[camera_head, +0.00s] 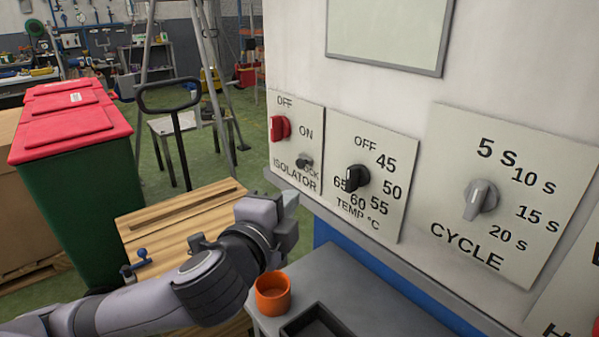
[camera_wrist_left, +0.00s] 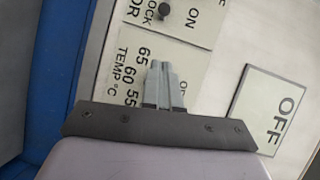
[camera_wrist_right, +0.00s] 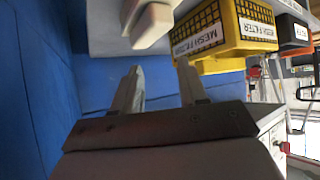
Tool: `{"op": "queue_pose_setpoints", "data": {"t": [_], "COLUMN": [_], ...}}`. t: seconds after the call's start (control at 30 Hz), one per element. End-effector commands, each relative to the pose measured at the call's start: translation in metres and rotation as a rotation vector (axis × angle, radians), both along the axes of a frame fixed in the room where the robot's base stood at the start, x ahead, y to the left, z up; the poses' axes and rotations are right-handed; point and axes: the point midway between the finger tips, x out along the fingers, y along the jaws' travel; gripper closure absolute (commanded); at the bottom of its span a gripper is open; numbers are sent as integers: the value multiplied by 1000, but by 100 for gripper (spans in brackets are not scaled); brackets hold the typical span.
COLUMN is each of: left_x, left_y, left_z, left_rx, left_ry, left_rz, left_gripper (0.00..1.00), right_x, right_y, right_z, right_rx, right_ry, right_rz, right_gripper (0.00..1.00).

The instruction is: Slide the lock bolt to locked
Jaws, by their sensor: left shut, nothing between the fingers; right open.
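The small grey lock bolt knob (camera_head: 304,162) sits at the bottom of the isolator plate (camera_head: 312,125), over the partly covered word LOCK. It also shows as a dark knob (camera_wrist_left: 165,12) at the top of the left wrist view. The red isolator handle (camera_head: 279,128) is on the same plate, just below OFF. My left gripper (camera_head: 291,198) is shut and empty, below the isolator plate; in the left wrist view its closed fingers (camera_wrist_left: 162,70) are in front of the TEMP plate, apart from the knob. My right gripper (camera_wrist_right: 160,67) is open, seen only in its wrist view.
The black TEMP dial (camera_head: 355,178) and grey CYCLE dial (camera_head: 481,200) stick out right of the isolator. An orange cup (camera_head: 273,293) and black tray (camera_head: 316,324) are on the ledge below. Yellow bins (camera_wrist_right: 215,32) stand beyond my right gripper.

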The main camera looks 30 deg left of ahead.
Motion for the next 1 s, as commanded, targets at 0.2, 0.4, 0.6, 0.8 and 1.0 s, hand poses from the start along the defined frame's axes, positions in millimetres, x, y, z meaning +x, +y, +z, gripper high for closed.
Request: {"op": "queue_pose_setpoints", "data": {"t": [0.2, 0.4, 0.6, 0.8, 1.0], "left_x": [1, 16, 47, 78, 105], "left_y": [0, 2, 6, 9, 18], "left_z": [0, -1, -4, -7, -11], "left_rx": [-2, -2, -2, -3, 0], "left_ry": [1, 0, 1, 1, 1], "left_rz": [-1, 1, 2, 1, 3], "left_gripper": [100, 100, 100, 100, 100], "right_x": [0, 0, 0, 0, 0], "right_y": [0, 0, 0, 0, 0], "right_z": [0, 3, 7, 11, 16], "right_rx": [0, 0, 0, 0, 0], "right_ry": [0, 0, 0, 0, 0], "right_rz": [0, 0, 0, 0, 0], "right_gripper": [57, 57, 57, 57, 57]}}
